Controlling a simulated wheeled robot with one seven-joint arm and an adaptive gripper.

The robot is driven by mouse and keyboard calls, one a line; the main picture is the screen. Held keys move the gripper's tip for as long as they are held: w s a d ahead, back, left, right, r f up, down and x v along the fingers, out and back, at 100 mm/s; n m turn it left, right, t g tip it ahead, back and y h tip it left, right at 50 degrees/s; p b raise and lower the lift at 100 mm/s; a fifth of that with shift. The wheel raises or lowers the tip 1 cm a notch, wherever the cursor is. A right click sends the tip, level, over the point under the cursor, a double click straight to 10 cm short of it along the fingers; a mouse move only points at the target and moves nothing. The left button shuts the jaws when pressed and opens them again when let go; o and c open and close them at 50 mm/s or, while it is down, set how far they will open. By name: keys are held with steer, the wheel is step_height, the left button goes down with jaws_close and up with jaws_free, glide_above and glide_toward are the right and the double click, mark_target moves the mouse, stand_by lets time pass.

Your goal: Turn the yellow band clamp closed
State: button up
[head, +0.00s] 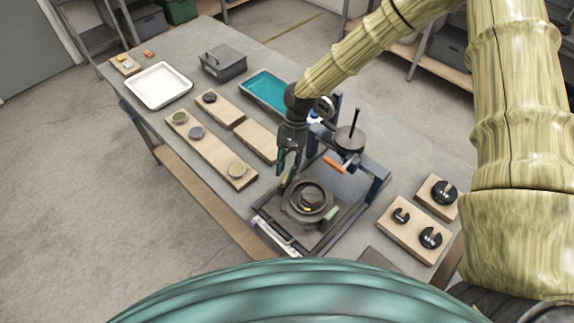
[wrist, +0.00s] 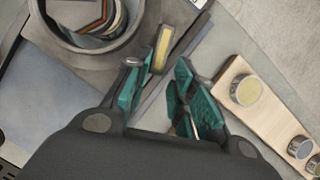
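The clamp handle, a dark bar with a yellow band (wrist: 163,48), shows in the wrist view just beyond my fingertips, beside a round grey ring fixture (wrist: 88,25). In the head view the ring fixture (head: 306,203) sits on a dark base plate near the front table edge. My gripper (head: 288,166) hangs over the far-left side of that fixture, pointing down. In the wrist view its teal fingers (wrist: 158,72) are spread apart. The yellow-banded handle appears in line with the gap between the tips; I cannot tell whether it touches either finger. Nothing is visibly held.
A frame with a post and dark disc (head: 350,138) stands right behind the fixture. An orange handle (head: 333,164) is close by. Wooden boards (head: 210,150) with small round tins lie left. Boards with black weights (head: 415,232) lie right. A white tray (head: 159,85) is farther off.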

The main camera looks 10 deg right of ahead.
steer(key=shift+s+a, duration=0.1)
steer(key=shift+s, duration=0.6)
steer(key=shift+s+r, duration=0.3)
steer(key=shift+s, duration=0.2)
steer(key=shift+w+f, duration=0.15)
steer(key=shift+w, duration=0.1)
steer(key=shift+w+f, duration=0.35)
steer(key=shift+w, duration=0.2)
jaws_close()
steer(key=shift+s+r, duration=0.2)
steer(key=shift+s, duration=0.05)
